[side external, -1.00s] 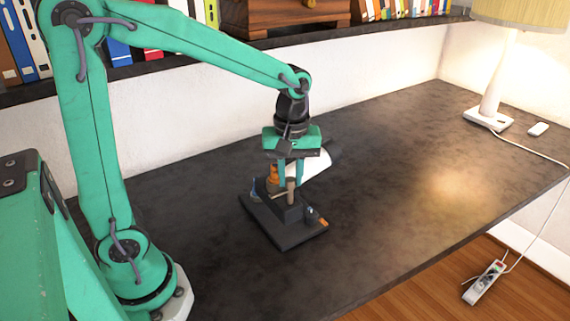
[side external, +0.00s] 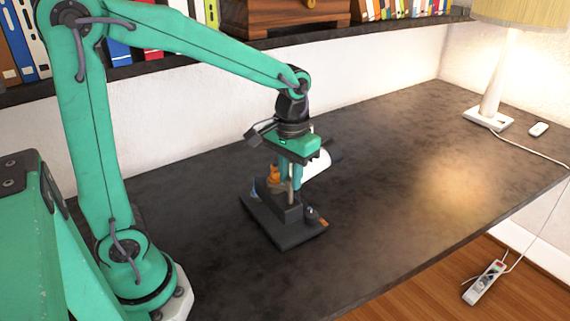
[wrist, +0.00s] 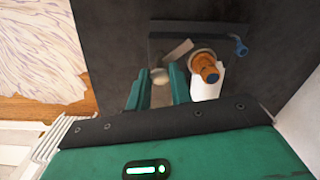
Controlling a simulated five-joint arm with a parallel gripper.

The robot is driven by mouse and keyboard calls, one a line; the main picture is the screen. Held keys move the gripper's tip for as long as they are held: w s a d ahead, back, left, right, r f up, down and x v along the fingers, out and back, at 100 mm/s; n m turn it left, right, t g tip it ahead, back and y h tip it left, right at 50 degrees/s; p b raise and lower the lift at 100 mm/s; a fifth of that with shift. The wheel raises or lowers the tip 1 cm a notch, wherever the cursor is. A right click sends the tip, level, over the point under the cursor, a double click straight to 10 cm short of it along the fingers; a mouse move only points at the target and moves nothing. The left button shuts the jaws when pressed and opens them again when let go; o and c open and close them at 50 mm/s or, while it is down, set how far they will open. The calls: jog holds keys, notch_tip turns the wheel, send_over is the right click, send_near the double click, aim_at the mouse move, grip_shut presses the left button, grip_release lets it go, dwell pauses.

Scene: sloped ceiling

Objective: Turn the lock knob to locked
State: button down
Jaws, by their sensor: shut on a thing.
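A dark base board (side external: 270,228) lies on the desk and carries a raised dark block. A pale tan post, the lock knob (side external: 291,192), stands upright at the block. A short grey bar (wrist: 178,52) lies just beyond the fingers. I cannot read any lock marking.
An orange piece (wrist: 205,68) stands close beside the right finger, with a white object (wrist: 208,84) next to it. A blue piece (wrist: 239,45) is farther right. The desk (side external: 400,170) is clear to the right.

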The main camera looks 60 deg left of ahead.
aim_at(290, 179)
jog(key=m, duration=0.4)
jog(key=shift+m, duration=0.3)
jog(key=m, duration=0.3)
jog(key=shift+d, duration=0.1)
jog(key=shift+m, duration=0.4)
jog(key=c, duration=1.3)
grip_release()
jog(key=shift+o, duration=0.2)
jog(key=shift+r, duration=3.95)
jog(key=shift+s, duration=0.1)
